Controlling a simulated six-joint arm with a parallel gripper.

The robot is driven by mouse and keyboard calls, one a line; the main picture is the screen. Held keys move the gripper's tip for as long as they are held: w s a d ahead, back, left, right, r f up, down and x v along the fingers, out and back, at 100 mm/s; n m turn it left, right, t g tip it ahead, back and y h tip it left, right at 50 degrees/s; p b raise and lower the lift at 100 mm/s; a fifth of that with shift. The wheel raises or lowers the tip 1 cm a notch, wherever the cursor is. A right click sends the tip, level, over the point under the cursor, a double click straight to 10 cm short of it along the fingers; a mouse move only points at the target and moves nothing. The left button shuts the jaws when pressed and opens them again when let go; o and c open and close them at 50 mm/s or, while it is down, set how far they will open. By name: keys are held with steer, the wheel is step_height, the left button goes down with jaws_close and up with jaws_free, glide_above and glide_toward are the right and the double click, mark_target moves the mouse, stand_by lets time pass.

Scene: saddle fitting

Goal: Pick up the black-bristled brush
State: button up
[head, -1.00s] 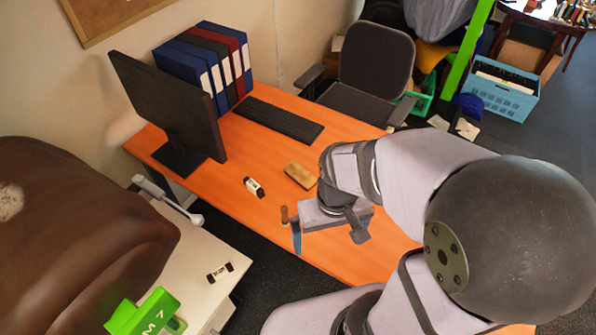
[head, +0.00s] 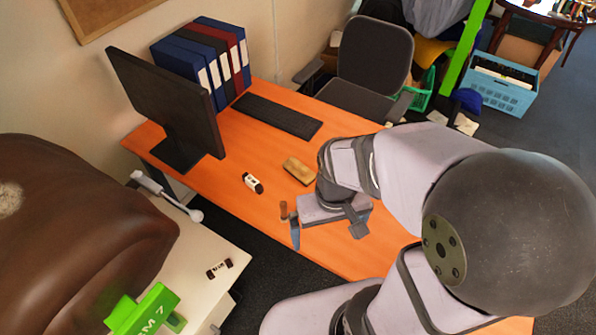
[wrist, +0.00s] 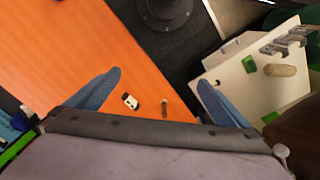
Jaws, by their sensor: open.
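A tan wooden block (head: 298,171), which looks like a brush back, lies on the orange desk just left of my arm in the head view. Its bristles do not show, so I cannot tell their colour. A short brown cylinder (head: 284,211) stands near the front edge, close to my left finger; it also shows in the wrist view (wrist: 164,108). My gripper (head: 326,232) is open and empty above the desk.
A small white bottle with black ends (head: 252,183) lies on the desk, also in the wrist view (wrist: 130,101). A similar one (head: 219,270) lies on the white cabinet. A keyboard (head: 278,116), monitor (head: 165,105) and binders (head: 205,62) stand behind. A brown saddle form (head: 80,230) is left.

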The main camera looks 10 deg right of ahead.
steer(key=m+t+h+b, duration=0.7)
steer(key=m+h+b, duration=0.4)
steer(key=b, duration=2.5)
glide_toward(297, 167)
steer(key=shift+w+d+f, duration=0.1)
steer(key=shift+d+f, duration=0.45)
steer(key=shift+f, duration=0.35)
steer(key=shift+w+a+f+m+h, duration=0.1)
steer(key=shift+w+a+m+h, duration=0.2)
steer(key=shift+w+a+m, duration=0.1)
steer(key=shift+d+r+p+x, duration=0.15)
steer(key=shift+p+x, duration=0.15)
steer(key=shift+x, duration=0.9)
steer(key=shift+r+p+x, duration=0.1)
steer(key=shift+p+x, duration=0.2)
steer(key=shift+x, duration=0.95)
steer(key=shift+d+r+p+x, duration=0.15)
steer(key=shift+p+x, duration=0.15)
steer(key=shift+x, duration=0.9)
steer(key=shift+a, duration=0.1)
steer(key=c, duration=1.2)
